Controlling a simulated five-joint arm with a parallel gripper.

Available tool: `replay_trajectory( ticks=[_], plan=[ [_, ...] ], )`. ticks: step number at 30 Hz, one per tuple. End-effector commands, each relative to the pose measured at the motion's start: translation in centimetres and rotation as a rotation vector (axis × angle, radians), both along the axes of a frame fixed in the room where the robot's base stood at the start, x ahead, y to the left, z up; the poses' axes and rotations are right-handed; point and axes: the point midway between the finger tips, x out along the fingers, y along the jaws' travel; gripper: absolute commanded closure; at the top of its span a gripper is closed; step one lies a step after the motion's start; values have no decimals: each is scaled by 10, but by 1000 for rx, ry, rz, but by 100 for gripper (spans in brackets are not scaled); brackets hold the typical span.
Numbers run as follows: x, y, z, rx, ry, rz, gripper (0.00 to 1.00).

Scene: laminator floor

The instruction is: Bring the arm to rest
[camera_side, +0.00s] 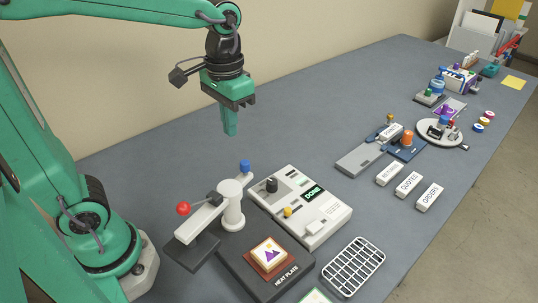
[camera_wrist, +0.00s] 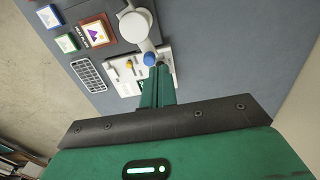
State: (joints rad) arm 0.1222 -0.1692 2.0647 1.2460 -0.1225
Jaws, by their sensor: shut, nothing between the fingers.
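My gripper (camera_side: 230,122) is a green parallel gripper hanging from my green arm, pointing down over the grey table (camera_side: 310,120). Its fingers are together with nothing between them. In the side view it hangs in the air behind the white laminator lever post (camera_side: 231,205), clear of everything. In the wrist view the shut fingers (camera_wrist: 158,80) reach toward the blue knob (camera_wrist: 150,59) in the picture. The side view shows a gap between the fingers and this blue knob (camera_side: 245,166).
A heat plate (camera_side: 238,268) with a picture tile (camera_side: 268,254), a white control box (camera_side: 325,225) and a wire rack (camera_side: 353,267) stand at the front. White labelled blocks (camera_side: 408,184), a round tray (camera_side: 428,140) and other small things lie to the right. The back middle is bare.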

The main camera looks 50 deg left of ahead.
Motion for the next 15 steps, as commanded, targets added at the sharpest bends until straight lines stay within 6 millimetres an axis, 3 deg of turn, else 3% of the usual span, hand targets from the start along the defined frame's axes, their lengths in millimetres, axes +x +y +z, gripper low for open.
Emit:
replay_trajectory(
  ticks=[8, 15],
  plan=[
    [-2, 1, 1, -1, -12, 0, 100],
    [-16, 9, 6, -10, -95, 2, 100]
  ],
)
